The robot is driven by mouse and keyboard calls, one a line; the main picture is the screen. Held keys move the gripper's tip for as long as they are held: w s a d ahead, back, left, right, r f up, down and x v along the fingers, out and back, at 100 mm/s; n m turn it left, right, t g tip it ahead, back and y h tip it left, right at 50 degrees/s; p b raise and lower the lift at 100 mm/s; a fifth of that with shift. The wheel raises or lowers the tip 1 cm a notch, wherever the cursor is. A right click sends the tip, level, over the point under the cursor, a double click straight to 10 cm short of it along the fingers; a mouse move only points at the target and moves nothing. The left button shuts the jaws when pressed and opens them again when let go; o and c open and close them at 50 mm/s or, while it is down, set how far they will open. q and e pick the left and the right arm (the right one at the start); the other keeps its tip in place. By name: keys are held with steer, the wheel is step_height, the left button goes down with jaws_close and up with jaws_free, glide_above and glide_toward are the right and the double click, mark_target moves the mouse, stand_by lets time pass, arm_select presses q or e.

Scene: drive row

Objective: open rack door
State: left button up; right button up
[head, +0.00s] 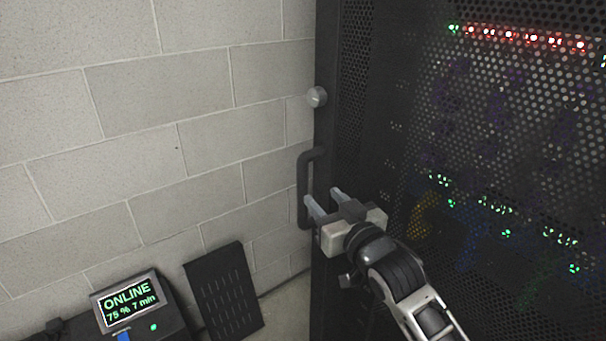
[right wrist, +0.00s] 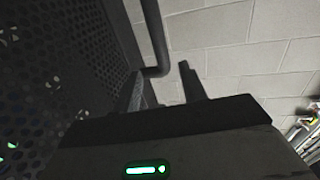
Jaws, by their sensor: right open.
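The rack door (head: 480,120) is a black perforated panel filling the right of the head view; it looks closed. Its dark bar handle (head: 303,185) stands upright at the door's left edge, with a round silver knob (head: 317,97) above it. My right gripper (head: 321,200) is open beside the lower part of the handle, its fingers pointing at it. My left gripper is not in view.
A pale block wall (head: 150,130) stands left of the rack. At the lower left are a black unit with a lit screen reading ONLINE (head: 127,300) and a black slotted panel (head: 225,292). Lights glow behind the door mesh. Bare floor shows between panel and rack.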

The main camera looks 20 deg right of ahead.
mark_target(305, 180)
steer(key=w, duration=0.3)
steer(key=w+a, duration=0.1)
steer(key=w, duration=0.6)
steer(key=shift+a, duration=0.3)
jaws_close()
